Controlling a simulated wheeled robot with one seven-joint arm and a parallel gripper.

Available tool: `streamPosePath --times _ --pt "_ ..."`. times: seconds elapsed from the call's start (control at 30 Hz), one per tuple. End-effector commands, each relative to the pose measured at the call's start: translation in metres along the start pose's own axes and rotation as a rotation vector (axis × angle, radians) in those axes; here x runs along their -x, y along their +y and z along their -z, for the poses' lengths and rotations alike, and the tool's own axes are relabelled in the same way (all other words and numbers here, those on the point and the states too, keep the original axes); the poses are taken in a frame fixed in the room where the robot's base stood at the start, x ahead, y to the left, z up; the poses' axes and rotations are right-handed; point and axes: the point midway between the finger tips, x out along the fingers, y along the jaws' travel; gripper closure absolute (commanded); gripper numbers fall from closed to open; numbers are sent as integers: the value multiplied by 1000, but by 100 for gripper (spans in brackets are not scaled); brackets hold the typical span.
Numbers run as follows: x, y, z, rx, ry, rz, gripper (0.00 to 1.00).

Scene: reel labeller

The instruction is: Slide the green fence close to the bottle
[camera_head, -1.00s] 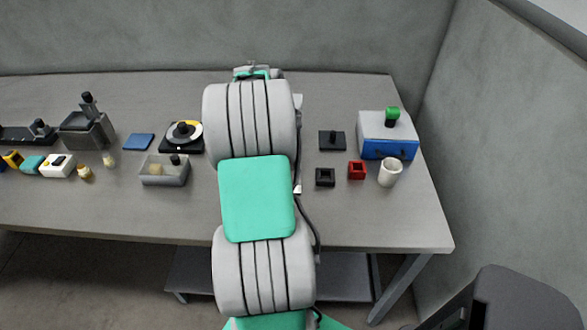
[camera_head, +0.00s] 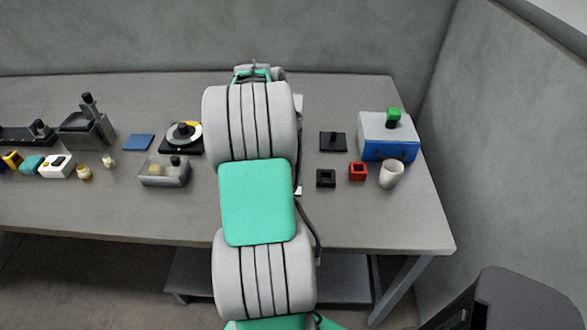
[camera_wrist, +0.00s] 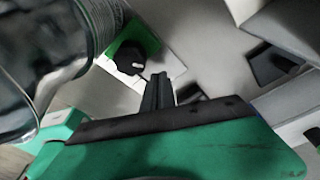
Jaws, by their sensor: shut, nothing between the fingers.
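In the wrist view a large, dark, glassy cylinder, apparently the bottle (camera_wrist: 62,55), fills the left side close to the camera. A green piece, apparently the fence (camera_wrist: 147,40), shows right of it, with a black knob (camera_wrist: 128,58) and a pale plate beneath. The bottle's edge overlaps that area, so I cannot tell the gap between them. My gripper (camera_wrist: 158,80) is shut and empty, its dark fingertips just below and right of the knob. I cannot tell whether they touch the green piece. In the head view my arm hides the fence, bottle and fingers.
Right of my arm are a blue-and-grey box (camera_head: 386,136) with a green knob, a white cup (camera_head: 391,174), a red square holder (camera_head: 358,171) and a black one (camera_head: 326,178). Left are a clear-walled bin (camera_head: 164,172) and a round dial (camera_head: 183,136).

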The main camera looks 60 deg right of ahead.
Motion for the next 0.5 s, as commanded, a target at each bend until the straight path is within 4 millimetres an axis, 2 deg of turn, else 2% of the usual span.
streamPosePath --times 0.03,0.5 --pt "8 0 1 0 -1 2 100" --pt "52 0 10 0 -1 1 100"
